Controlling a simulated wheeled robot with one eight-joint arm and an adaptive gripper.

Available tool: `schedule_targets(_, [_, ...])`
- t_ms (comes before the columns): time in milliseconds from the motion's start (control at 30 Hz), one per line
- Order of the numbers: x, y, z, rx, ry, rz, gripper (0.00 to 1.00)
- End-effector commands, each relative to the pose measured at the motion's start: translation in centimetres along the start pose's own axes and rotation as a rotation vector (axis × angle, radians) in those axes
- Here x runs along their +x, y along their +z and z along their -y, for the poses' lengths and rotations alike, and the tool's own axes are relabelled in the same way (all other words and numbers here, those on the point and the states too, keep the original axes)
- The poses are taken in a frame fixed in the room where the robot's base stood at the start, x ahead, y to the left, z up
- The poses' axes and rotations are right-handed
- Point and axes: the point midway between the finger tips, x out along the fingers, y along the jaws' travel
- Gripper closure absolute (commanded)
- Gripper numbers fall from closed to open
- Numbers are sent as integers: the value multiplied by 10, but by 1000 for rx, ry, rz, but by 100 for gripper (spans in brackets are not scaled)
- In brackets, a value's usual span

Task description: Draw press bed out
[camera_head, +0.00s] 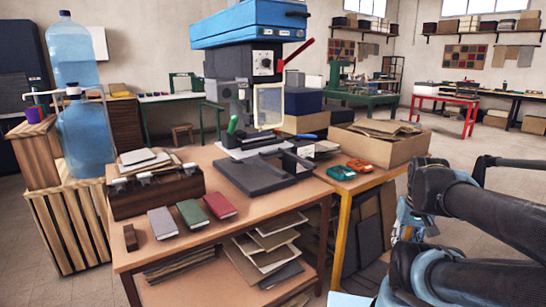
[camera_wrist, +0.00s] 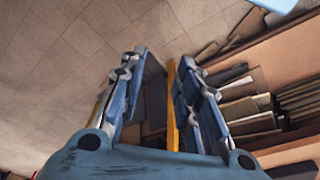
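The press (camera_head: 262,70), with a blue top, a dark body and a red lever, stands on the wooden table. How far the bed is drawn out is hard to tell. My gripper (camera_wrist: 163,60) is open in the wrist view, its two blue fingers apart with nothing between them. A yellow table leg and dark boards show beyond the gap. My arm is at the right in the head view, apart from the bed. The wrist view does not show the bed.
Three closed books (camera_head: 190,218) and a wooden box (camera_head: 155,190) lie left of the bed. Sheets fill the lower shelf. Floor at the right is partly clear.

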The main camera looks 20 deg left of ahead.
Motion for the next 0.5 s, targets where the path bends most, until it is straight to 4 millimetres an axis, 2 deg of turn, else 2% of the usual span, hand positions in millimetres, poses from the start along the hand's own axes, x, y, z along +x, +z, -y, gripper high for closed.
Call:
schedule_targets(200, [0, 0, 0, 0, 0, 0, 69])
schedule_targets(300, [-6, 3, 4, 1, -14, -24, 69])
schedule_targets(400, [-7, -14, 19, 11, -59, -63, 69])
schedule_targets(500, [-9, -42, 48, 34, -145, -129, 69])
